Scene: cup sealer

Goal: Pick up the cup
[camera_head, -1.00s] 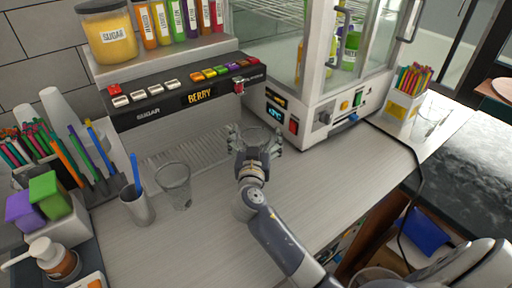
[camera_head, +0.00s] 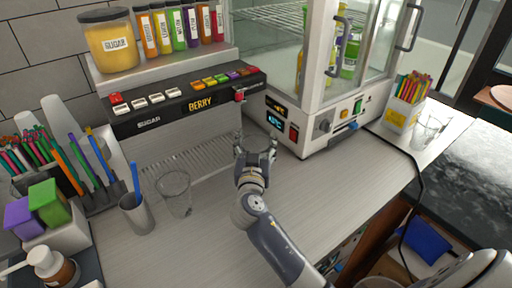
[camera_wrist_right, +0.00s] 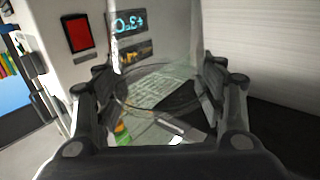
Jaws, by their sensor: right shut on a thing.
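A clear cup (camera_wrist_right: 160,90) is between the fingers of my right gripper in the right wrist view. It is see-through, and its round rim shows faintly. My right gripper (camera_head: 257,148) is shut on this cup, with a finger on each side, at the front left of the sealing machine in the head view. The gripper also shows in the right wrist view (camera_wrist_right: 160,100). In the head view the held cup is hard to make out, and I cannot tell whether its base touches the counter. My left gripper is not in view.
Another clear cup (camera_head: 174,195) stands on the counter (camera_head: 180,250) beside a grey holder (camera_head: 137,214). The sealing machine (camera_head: 330,130) is close behind the gripper. The flavour dispenser (camera_head: 185,105) is behind left. Clear glasses (camera_head: 428,130) stand far right. The front counter is free.

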